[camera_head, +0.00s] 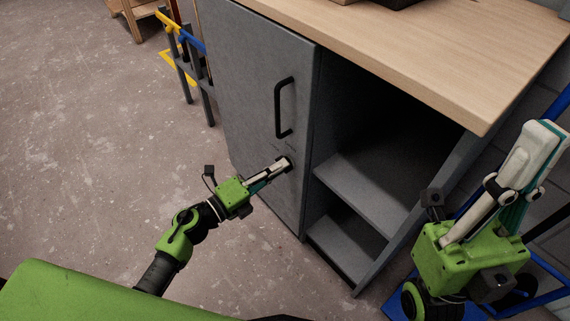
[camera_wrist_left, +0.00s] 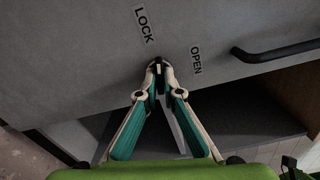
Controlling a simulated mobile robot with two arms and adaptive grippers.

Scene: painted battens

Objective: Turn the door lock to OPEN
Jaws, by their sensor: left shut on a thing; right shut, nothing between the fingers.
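The grey cabinet door (camera_head: 255,95) is closed, with a black bar handle (camera_head: 284,108) on its right side. The lock knob (camera_wrist_left: 158,62) is a small dark piece on the door, mostly hidden between my fingertips. In the left wrist view, the labels LOCK (camera_wrist_left: 145,25) and OPEN (camera_wrist_left: 196,60) are on the door beside it. My left gripper (camera_head: 284,164) is shut on the lock knob, below the handle. It also shows in the left wrist view (camera_wrist_left: 159,66). My right gripper (camera_head: 543,128) is shut and empty at the right, raised and away from the door.
A wooden worktop (camera_head: 440,45) covers the cabinet. Open shelves (camera_head: 370,185) lie right of the door. A stand with yellow and blue bars (camera_head: 185,50) is at the door's far left. The concrete floor (camera_head: 90,130) at left is clear.

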